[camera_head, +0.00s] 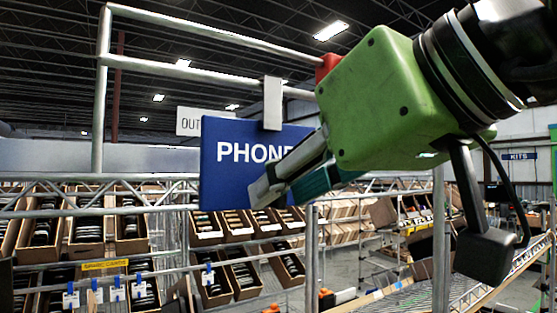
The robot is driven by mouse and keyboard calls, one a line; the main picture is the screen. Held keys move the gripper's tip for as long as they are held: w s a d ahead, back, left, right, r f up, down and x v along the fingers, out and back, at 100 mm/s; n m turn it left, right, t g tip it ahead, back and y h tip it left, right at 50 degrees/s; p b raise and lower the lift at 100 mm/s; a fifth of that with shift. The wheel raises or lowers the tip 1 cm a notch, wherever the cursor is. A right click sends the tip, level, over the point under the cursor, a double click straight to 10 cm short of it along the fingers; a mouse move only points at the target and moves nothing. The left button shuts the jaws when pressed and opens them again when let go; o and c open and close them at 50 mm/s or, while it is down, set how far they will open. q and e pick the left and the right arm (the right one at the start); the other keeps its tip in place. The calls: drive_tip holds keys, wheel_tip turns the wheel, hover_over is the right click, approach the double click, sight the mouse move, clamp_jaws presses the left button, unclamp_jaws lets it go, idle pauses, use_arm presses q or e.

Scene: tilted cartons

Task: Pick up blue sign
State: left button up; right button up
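The blue sign (222,165) with white letters reading "PHONE" hangs from a metal rail by a grey clip (272,103). Its right part is hidden behind my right gripper (275,192). The gripper comes in from the upper right with a green body, and its fingers point down-left across the lower right of the sign. The fingertips overlap the sign in this view; I cannot tell whether they touch it or how far apart they are. My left gripper is not in view.
Metal rails (200,62) run above and behind the sign. Racks of tilted cartons (88,232) with dark contents stand below and behind. A white sign (188,121) hangs behind the blue one, and a small "KITS" sign (518,156) is at far right.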

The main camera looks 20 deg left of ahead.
drive_tip(key=shift+w+a+f, duration=0.15)
drive_tip(key=shift+w+a, duration=0.15)
drive_tip(key=shift+a, duration=0.1)
drive_tip(key=shift+s+d, duration=0.15)
drive_tip(key=shift+c, duration=0.7)
clamp_jaws()
drive_tip(key=r+b+v, duration=0.1)
drive_tip(key=b+v, duration=0.1)
drive_tip(key=v, duration=1.4)
drive_tip(key=shift+w+a+r, duration=0.2)
drive_tip(key=shift+a+r, duration=0.05)
drive_tip(key=shift+r, duration=0.2)
